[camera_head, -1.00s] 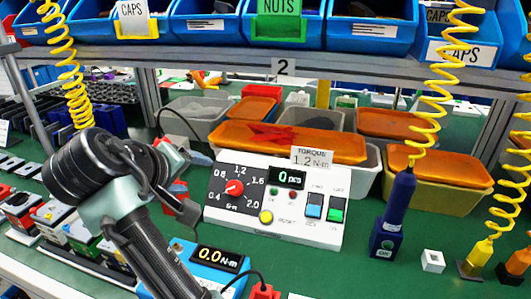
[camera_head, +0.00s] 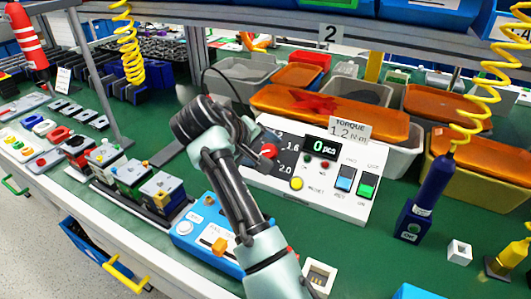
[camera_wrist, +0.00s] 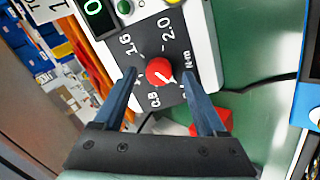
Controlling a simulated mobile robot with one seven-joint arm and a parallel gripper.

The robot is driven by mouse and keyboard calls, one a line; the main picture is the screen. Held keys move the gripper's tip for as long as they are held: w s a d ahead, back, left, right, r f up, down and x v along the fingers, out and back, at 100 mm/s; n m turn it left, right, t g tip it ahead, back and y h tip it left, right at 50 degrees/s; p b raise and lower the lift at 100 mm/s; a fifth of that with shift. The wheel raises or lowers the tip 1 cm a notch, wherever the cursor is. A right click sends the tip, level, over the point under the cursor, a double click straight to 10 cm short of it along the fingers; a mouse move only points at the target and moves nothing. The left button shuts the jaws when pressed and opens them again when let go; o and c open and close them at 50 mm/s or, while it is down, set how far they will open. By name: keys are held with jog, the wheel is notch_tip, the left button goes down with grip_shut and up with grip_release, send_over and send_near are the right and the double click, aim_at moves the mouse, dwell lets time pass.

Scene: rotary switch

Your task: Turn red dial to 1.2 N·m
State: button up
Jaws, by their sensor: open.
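The red dial (camera_wrist: 160,71) is in the middle of the wrist view, on a dark scale plate with numbers around it. Its white pointer mark faces lower right, toward the low end of the scale near 0.8 and below. My gripper (camera_wrist: 159,76) is open, with one blue-grey finger on each side of the dial. Gaps show between fingers and dial; I cannot tell how deep the fingertips reach. The 1.2 mark is hidden by the left finger. In the head view the dial (camera_head: 268,151) shows beside my wrist, which covers the scale's left part.
The white control panel (camera_head: 318,199) has a 0 pcs display, a yellow button and blue and green switches. A sign (camera_head: 350,130) reads torque 1.2 N·m. Orange-lidded bins (camera_head: 330,112) stand behind. A blue torque meter (camera_head: 205,238) lies in front. A dark blue screwdriver (camera_head: 428,195) stands at right.

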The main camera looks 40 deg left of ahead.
jog(key=shift+w+f, duration=0.45)
jog(key=shift+w, duration=0.1)
grip_shut()
